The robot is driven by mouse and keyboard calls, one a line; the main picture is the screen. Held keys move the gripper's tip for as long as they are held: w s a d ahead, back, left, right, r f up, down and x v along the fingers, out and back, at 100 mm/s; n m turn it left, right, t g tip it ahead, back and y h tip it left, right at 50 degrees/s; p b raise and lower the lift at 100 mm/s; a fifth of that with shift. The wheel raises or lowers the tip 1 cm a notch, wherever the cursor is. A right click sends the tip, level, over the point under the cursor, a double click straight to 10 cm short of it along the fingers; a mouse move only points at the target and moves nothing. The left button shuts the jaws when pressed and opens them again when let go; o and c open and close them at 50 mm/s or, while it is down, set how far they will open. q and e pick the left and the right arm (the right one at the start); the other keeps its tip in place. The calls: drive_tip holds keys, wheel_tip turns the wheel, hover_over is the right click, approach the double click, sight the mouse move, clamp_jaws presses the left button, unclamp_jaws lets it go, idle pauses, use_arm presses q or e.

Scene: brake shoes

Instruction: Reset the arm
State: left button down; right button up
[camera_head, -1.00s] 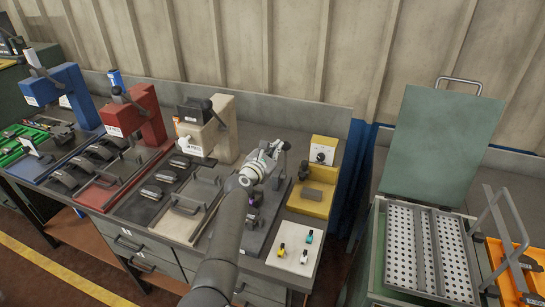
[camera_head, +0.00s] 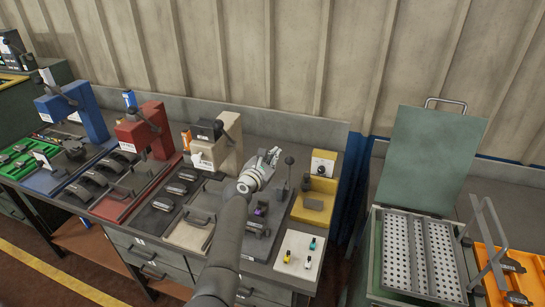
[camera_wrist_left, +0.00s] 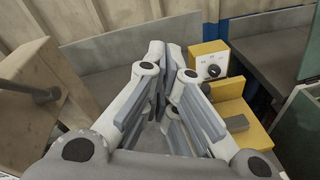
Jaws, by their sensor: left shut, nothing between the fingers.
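My left arm (camera_head: 228,240) reaches up from the bottom of the head view over the front of the workbench. Its left gripper (camera_head: 272,154) is shut and empty, pointing away toward the back wall. In the left wrist view, the fingers of the left gripper (camera_wrist_left: 167,48) come together with nothing between them. A grey fixture with a black-knobbed lever (camera_head: 289,162) stands just right of the gripper in the head view. Part of the bench behind the wrist is hidden. My right gripper is not in view.
Blue (camera_head: 91,112), red (camera_head: 154,130) and beige (camera_head: 226,145) presses stand left of the gripper. A yellow fixture (camera_head: 315,205) and a white board with small coloured pieces (camera_head: 300,252) lie right. A green case (camera_head: 428,165) stands open at far right.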

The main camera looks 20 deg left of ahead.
use_arm(q)
drive_tip(key=s+f+m+g, duration=0.2)
drive_tip(key=s+f+m, duration=0.2)
drive_tip(key=s+m, duration=0.3)
drive_tip(key=s+d+f+m+g+h, duration=0.1)
drive_tip(key=s+f+m+g, duration=0.1)
drive_tip(key=s+f+m, duration=0.5)
drive_tip(key=s+f+m+g, duration=0.2)
drive_tip(key=s+m+g, duration=0.15)
drive_tip(key=s, duration=0.65)
drive_tip(key=s+m+g+y, duration=0.4)
drive_tip(key=s+m, duration=1)
drive_tip(key=s, duration=1.3)
drive_tip(key=s+f+g+h+b, duration=0.15)
drive_tip(key=f+b, duration=0.25)
drive_tip(key=f, duration=1.3)
drive_tip(key=s+f+g+y+b, duration=0.15)
drive_tip(key=f+b, duration=0.25)
drive_tip(key=f, duration=1.4)
drive_tip(key=s+a+f+b, duration=0.1)
drive_tip(key=s+f+b, duration=0.1)
drive_tip(key=s+f, duration=0.6)
drive_tip(key=s+a+f+b, duration=0.2)
drive_tip(key=s+f, duration=0.6)
drive_tip(key=f, duration=0.4)
drive_tip(key=shift+s+a+f+m+g+h+b, duration=0.15)
drive_tip(key=shift+a+f+m+g+h+b, duration=0.2)
drive_tip(key=shift+b, duration=0.5)
